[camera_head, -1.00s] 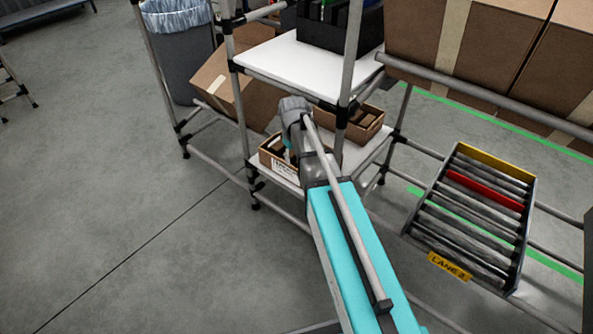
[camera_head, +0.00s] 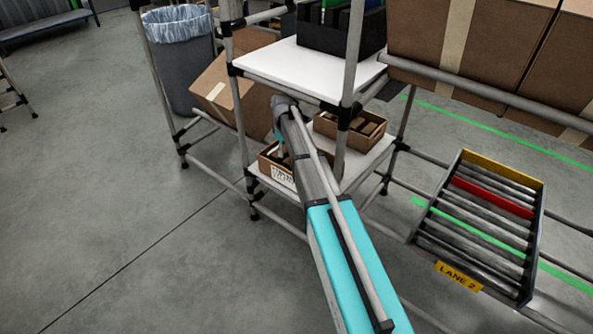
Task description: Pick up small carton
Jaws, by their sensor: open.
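Small brown cartons (camera_head: 368,127) lie in an open brown box at the back of the lower white shelf. A second open brown box (camera_head: 277,172) with a white printed label stands at the shelf's front left; its contents are dark and mostly hidden by my arm. My gripper (camera_head: 281,150) is at the far end of my arm, pointing down above or into this front box. It is open, but its fingers are small and partly hidden. I cannot tell whether it touches anything inside.
The upper white shelf (camera_head: 290,62) and a grey post (camera_head: 350,75) stand close to my arm. A large tilted carton (camera_head: 228,92) leans behind the rack's left side. A roller lane (camera_head: 478,228) is at the right.

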